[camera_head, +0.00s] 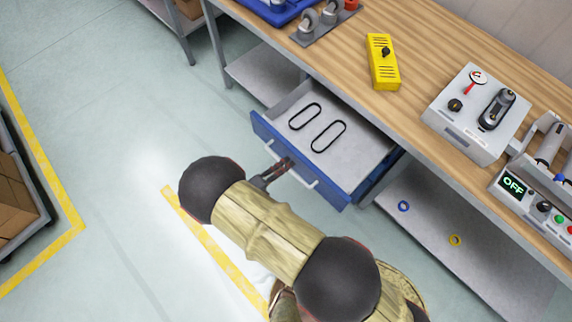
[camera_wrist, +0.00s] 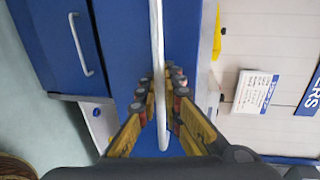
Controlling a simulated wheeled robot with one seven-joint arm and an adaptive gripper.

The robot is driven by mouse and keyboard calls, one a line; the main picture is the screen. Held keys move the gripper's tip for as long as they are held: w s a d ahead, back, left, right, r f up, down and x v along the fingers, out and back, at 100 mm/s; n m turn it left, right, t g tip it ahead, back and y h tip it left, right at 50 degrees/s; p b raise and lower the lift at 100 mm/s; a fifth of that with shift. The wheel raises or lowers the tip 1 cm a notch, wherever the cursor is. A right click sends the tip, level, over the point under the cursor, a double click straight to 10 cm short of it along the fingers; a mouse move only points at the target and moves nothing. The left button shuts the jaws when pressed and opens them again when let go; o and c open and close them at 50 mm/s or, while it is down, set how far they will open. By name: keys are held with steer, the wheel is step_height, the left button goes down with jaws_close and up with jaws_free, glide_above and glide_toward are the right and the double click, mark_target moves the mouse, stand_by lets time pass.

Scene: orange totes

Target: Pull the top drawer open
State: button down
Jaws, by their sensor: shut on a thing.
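The top drawer (camera_head: 335,192) has a blue front and a grey inside, and it stands pulled out from under the wooden workbench. Two black oval loops (camera_head: 328,136) lie in it. My gripper (camera_head: 284,166) is at the front of the drawer. In the wrist view its fingers (camera_wrist: 160,90) are shut on the pale bar handle (camera_wrist: 157,35), one finger on each side. Part of the handle also shows in the head view (camera_head: 311,182), beside the fingers. The rest of the handle is hidden by the gripper there.
Another blue front with a handle (camera_wrist: 80,45) shows in the wrist view. The bench top (camera_head: 340,60) holds a yellow box (camera_head: 383,62) and a grey control box (camera_head: 475,115). A low shelf (camera_head: 430,225) is under the bench. Open floor (camera_head: 110,130) lies left of the drawer.

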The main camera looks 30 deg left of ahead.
steer(key=c, duration=2.1)
jaws_free()
steer(key=shift+o, duration=0.5)
